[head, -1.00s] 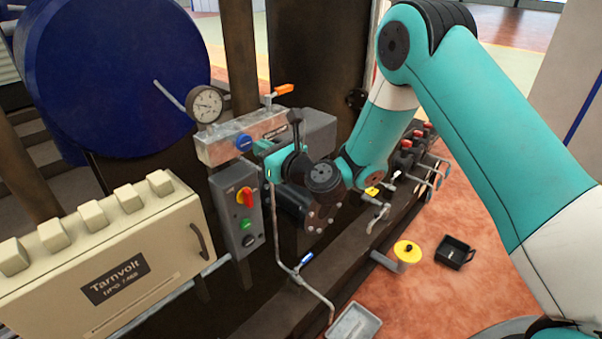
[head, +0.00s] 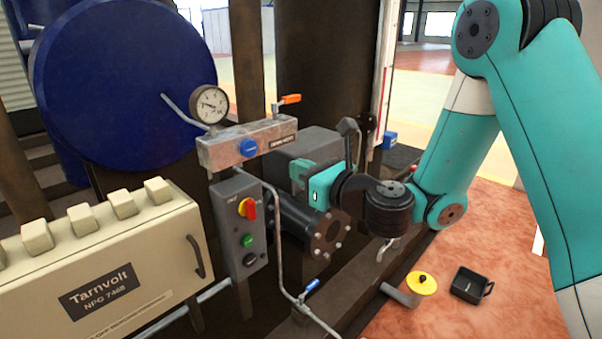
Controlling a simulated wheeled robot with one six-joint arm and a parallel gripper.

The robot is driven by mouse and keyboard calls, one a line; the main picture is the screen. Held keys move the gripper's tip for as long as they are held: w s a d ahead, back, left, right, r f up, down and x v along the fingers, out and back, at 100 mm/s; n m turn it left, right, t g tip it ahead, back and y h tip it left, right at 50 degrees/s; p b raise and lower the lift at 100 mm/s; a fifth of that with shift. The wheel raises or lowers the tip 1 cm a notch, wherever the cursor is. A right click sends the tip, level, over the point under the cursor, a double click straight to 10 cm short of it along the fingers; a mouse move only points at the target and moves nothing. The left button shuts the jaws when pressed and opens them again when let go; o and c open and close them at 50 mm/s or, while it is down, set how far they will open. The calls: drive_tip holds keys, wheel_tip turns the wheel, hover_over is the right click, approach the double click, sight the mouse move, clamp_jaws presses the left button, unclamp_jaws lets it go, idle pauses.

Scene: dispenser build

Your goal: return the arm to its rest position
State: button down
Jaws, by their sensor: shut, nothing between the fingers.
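My arm comes in from the right and bends down toward the valve block. My gripper (head: 302,172) is at the arm's teal and black wrist end, in front of the grey box behind the flanged pipe. It is shut and holds nothing that I can see. Its fingertips are mostly hidden by the wrist. The gripper is just right of the metal block (head: 222,152) with the pressure gauge (head: 209,105), and above the black flanged pipe (head: 328,238).
A cream Tarnvolt box (head: 150,255) and a grey switch panel (head: 238,215) with a red-yellow knob stand left. A blue drum (head: 110,90) is behind. A blue-handled pipe valve (head: 311,286), yellow disc (head: 422,283) and black tray (head: 470,285) are low.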

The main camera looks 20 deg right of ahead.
drive_tip(key=s+a+r+n+g+y+p, duration=0.2)
drive_tip(key=s+a+r+n+g, duration=0.3)
drive_tip(key=n, duration=0.5)
drive_tip(key=s+a+r+n+g+y+p, duration=0.2)
drive_tip(key=s+a+r+n+g+p, duration=0.15)
drive_tip(key=s+n, duration=0.45)
drive_tip(key=s+d+n+g+h+p, duration=0.2)
drive_tip(key=s+d+n+g+h, duration=0.1)
drive_tip(key=s+n, duration=0.4)
drive_tip(key=s+d+r+n+g+h+p, duration=0.1)
drive_tip(key=s+d+n+g+h+p, duration=0.1)
drive_tip(key=s+d+n+h, duration=0.4)
drive_tip(key=s+n+g, duration=0.1)
drive_tip(key=n, duration=0.4)
drive_tip(key=shift+s+d+r+n+g, duration=0.3)
drive_tip(key=shift+s+n+g, duration=0.05)
drive_tip(key=shift+n, duration=0.05)
drive_tip(key=shift+a, duration=0.1)
